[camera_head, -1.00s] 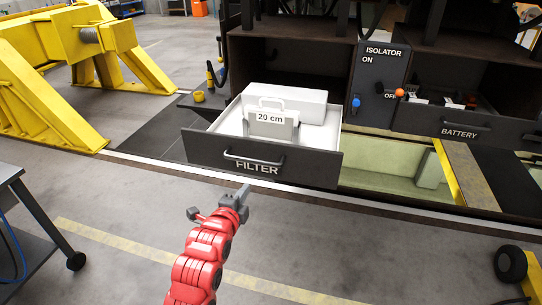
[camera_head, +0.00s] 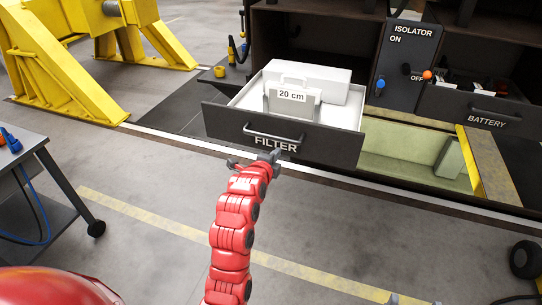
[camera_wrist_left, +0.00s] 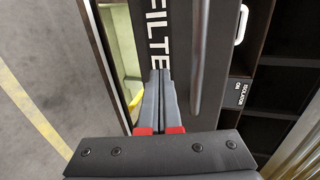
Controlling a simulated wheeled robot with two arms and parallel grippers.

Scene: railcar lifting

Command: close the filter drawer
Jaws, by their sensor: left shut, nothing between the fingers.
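The filter drawer (camera_head: 325,145) is open, pulled out from the dark cabinet. Its dark front carries the white word FILTER and a bar handle (camera_head: 272,136). A grey case marked 20 cm (camera_head: 292,104) and a white box (camera_head: 325,82) stand inside it. My left gripper (camera_head: 275,156) is just in front of the drawer's front, below the handle, by the lettering. In the left wrist view its shut fingers (camera_wrist_left: 159,100) point at the drawer front (camera_wrist_left: 180,45), beside the handle (camera_wrist_left: 202,55), with nothing between them. Whether the tips touch the front I cannot tell.
The battery drawer (camera_head: 480,108) and the isolator panel (camera_head: 408,65) are to the right. An open pit (camera_head: 410,148) lies below them. A yellow buffer stop (camera_head: 65,75) stands at left, a trolley (camera_head: 40,150) nearer. The floor before the drawer is clear.

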